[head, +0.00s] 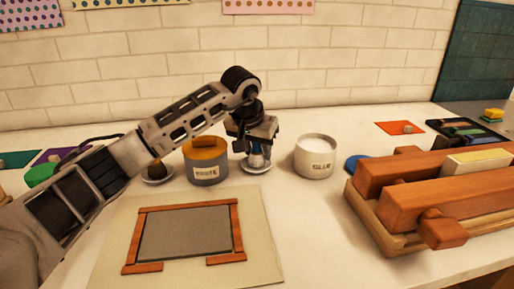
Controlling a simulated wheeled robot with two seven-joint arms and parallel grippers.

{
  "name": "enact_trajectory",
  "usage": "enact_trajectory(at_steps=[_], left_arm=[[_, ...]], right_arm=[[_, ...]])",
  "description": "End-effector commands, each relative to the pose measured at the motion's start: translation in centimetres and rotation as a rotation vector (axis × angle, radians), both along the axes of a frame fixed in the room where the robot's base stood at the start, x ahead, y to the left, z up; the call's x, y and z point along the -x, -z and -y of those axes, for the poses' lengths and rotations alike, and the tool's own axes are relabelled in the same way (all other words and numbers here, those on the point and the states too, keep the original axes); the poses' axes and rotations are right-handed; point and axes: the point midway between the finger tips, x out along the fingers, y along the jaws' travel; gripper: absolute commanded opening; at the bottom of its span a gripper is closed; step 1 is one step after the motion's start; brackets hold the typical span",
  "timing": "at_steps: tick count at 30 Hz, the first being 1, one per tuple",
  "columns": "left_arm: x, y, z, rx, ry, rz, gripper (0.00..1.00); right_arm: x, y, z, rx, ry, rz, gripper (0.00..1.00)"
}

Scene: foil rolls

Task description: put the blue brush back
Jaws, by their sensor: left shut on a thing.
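My left gripper (255,148) reaches across from the left, pointing down, and is shut on the blue brush (256,161). The brush is upright over a small white saucer (251,171); I cannot tell whether its lower end touches the saucer. The gripper hides the brush's upper part. A second saucer (158,180) with a brown-topped thing on it stands further left, partly behind my arm. The grey jar labelled paste (206,173), with an orange top, stands between the two saucers. My right gripper is not in view.
A white glue jar (315,160) stands just right of the gripper. A wooden frame (240,231) around a grey panel lies on a pale board (262,262) in front. A large wooden press (420,191) fills the right. A blue disc (355,164) lies beside it. A brick wall closes the back.

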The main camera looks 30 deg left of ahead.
Motion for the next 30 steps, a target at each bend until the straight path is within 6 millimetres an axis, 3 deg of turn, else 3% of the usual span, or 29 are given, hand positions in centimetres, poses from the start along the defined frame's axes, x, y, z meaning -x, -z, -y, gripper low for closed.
enact_trajectory(at_steps=[13, 14, 16, 22, 23, 25, 30], left_arm=[[-0.01, 0.29, 0.0, 0.0, 0.0, 0.001, 0.14], [-0.01, 0.29, -0.01, 0.0, 0.0, 0.001, 0.4], [-0.01, 0.29, -0.01, 0.0, 0.0, 0.001, 0.59], [0.0, 0.29, -0.01, 0.0, 0.0, 0.0, 0.62], [0.0, 0.31, -0.01, 0.0, 0.0, 0.0, 0.65], [0.01, 0.32, 0.0, 0.0, 0.0, 0.0, 0.84], [0.01, 0.32, 0.0, 0.0, 0.0, 0.0, 0.84]], right_arm=[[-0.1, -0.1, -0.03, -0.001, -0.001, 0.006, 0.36], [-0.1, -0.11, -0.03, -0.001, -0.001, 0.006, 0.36], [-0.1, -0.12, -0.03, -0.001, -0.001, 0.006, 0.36], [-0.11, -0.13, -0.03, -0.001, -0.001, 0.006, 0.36], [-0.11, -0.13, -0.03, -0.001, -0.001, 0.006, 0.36], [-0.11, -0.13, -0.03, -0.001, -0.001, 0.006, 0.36], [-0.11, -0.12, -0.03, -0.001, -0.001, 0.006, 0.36]])
